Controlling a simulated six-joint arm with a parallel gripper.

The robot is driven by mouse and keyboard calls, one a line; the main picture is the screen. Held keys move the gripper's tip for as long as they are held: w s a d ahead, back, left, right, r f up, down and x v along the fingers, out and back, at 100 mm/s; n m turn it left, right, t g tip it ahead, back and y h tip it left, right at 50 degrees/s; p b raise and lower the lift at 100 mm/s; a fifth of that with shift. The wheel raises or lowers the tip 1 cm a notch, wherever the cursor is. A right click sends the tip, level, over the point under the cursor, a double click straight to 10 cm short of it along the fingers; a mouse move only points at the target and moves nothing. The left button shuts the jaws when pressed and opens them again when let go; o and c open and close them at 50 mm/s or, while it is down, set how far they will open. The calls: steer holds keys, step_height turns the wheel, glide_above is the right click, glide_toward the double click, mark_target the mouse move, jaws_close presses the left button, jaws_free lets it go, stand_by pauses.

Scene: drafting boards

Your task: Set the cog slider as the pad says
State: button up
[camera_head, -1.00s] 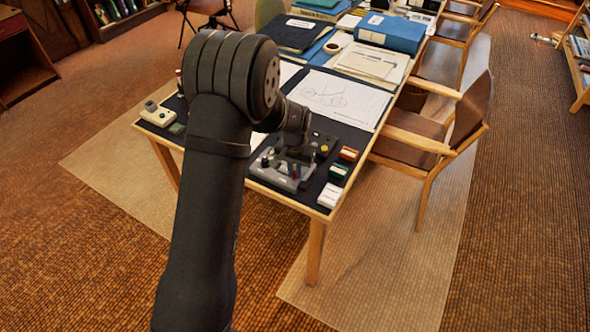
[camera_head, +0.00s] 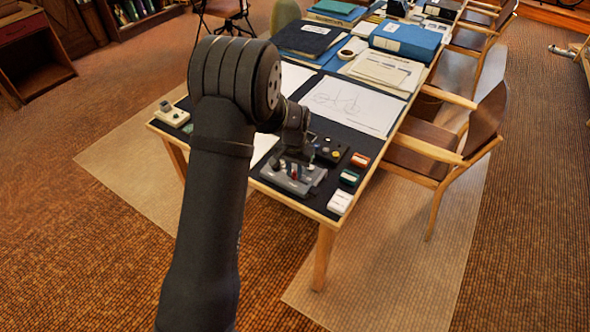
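A grey control unit (camera_head: 288,184) with small upright levers lies near the front corner of the table. My gripper (camera_head: 294,166) points down over this unit, at or just above its levers. The fingers are small, dark and partly hidden, so I cannot tell whether they are open or touch a lever. I cannot make out a cog mark on any slider. No pad with readable writing shows; a large white sheet (camera_head: 350,104) with a line drawing lies behind the unit.
A black box (camera_head: 331,150) with round knobs stands right of my gripper. Red (camera_head: 360,160), green (camera_head: 349,177) and white (camera_head: 340,201) small blocks line the table's right edge. A cream device (camera_head: 172,114) sits at left. Chairs (camera_head: 450,140) stand close on the right.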

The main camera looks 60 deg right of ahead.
mark_target(295, 172)
step_height(295, 172, up, 17)
steer(key=shift+r, duration=0.2)
stand_by(0.3)
